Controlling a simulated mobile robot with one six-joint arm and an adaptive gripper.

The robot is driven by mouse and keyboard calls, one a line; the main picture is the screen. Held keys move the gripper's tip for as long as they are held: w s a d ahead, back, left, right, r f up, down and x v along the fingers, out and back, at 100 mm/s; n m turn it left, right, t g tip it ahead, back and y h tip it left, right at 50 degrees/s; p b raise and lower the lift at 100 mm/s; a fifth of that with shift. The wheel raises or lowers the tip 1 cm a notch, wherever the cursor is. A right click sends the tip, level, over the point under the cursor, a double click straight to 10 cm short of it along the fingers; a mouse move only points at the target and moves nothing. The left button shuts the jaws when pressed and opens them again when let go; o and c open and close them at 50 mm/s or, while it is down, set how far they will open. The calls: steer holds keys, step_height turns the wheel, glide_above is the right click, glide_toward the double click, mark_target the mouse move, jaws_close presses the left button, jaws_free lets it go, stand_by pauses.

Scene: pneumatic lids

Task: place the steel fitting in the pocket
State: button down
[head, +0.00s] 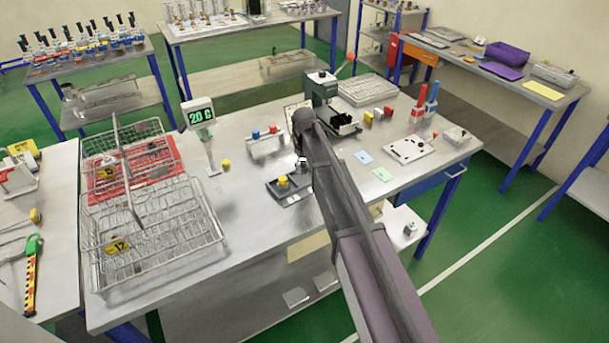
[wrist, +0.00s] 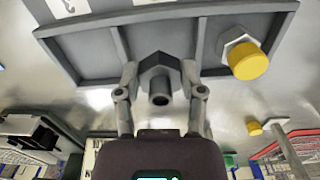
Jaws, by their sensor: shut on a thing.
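The steel fitting (wrist: 160,72), a grey hex body with a short round stub, is between the two fingers of my gripper (wrist: 161,88) in the wrist view. My gripper is shut on it. Behind it in that view is a dark grey tray (wrist: 85,50) with dividers making three pockets. The fitting overlaps the middle pocket; I cannot tell whether it touches the tray floor. A yellow-capped hex fitting (wrist: 246,60) sits in the tray's right pocket there. In the head view my arm hides part of the tray (head: 277,196), and the held fitting is not clear.
Wire baskets (head: 150,215) fill the table's left side. Bare table lies in front of the tray.

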mark_target(305, 167)
steer(key=shift+f+b, duration=1.2)
steer(key=shift+f, duration=0.35)
steer(key=shift+f, duration=0.15)
steer(key=shift+c, duration=1)
jaws_free()
steer(key=shift+r, duration=0.2)
step_height(305, 167, up, 12)
steer(key=p, duration=1.2)
steer(key=shift+s, duration=0.1)
